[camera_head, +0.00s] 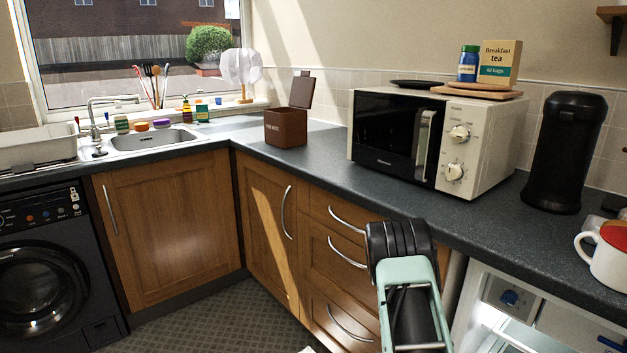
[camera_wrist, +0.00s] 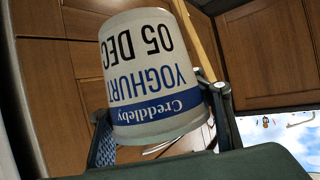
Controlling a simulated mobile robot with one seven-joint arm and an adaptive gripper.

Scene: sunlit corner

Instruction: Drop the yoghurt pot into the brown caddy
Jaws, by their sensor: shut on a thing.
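The yoghurt pot (camera_wrist: 150,75) is white with a blue band and lettering that reads upside down in the wrist view. My gripper (camera_wrist: 160,125) is shut on it, with a finger on each side. The brown caddy (camera_head: 286,128) stands on the worktop in the corner, left of the microwave, with its lid (camera_head: 301,89) raised at the back. In the head view my arm is at the lower middle, in front of the drawers and below the worktop; the gripper's fingers are not visible there. The caddy's inside is hidden.
The dark worktop (camera_head: 330,160) is clear around the caddy's front. A microwave (camera_head: 435,140) with a tea box (camera_head: 500,62) on top, a black canister (camera_head: 564,150) and a white mug (camera_head: 607,262) stand to the right. The sink (camera_head: 155,140) is left. An open fridge (camera_head: 540,310) is lower right.

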